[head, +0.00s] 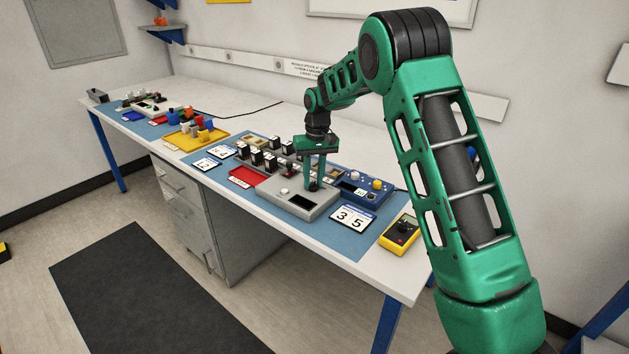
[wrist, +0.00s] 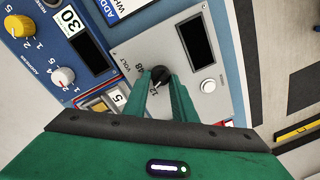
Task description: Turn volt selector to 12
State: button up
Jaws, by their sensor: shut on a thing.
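The volt selector (wrist: 161,74) is a small black knob on a grey panel (wrist: 150,44), with printed marks including 48 and 12 beside it. My gripper (wrist: 160,82) is shut on the knob, one green finger on each side of it. The 12 mark shows close to the left finger. The fingers hide part of the knob and dial, and I cannot tell which mark its pointer faces. In the head view my gripper (head: 313,187) reaches straight down onto the grey panel (head: 325,204), and the knob is hidden there.
The panel has a dark display (wrist: 195,41) and a white button (wrist: 207,85). A blue unit (head: 366,189) with yellow and white knobs stands close behind. A 35 card (head: 352,217) and a yellow meter (head: 400,233) lie to the right. Black switches (head: 257,156) stand left.

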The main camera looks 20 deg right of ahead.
jog(key=shift+n, duration=2.2)
jog(key=shift+w, duration=0.1)
jog(key=shift+r, duration=0.1)
jog(key=o, duration=1)
jog(key=shift+o, duration=0.2)
jog(key=shift+r, duration=0.15)
notch_tip(320, 180, up, 10)
jog(key=shift+w+d+r, duration=0.15)
jog(key=shift+w+d, duration=0.05)
jog(key=shift+d, duration=0.15)
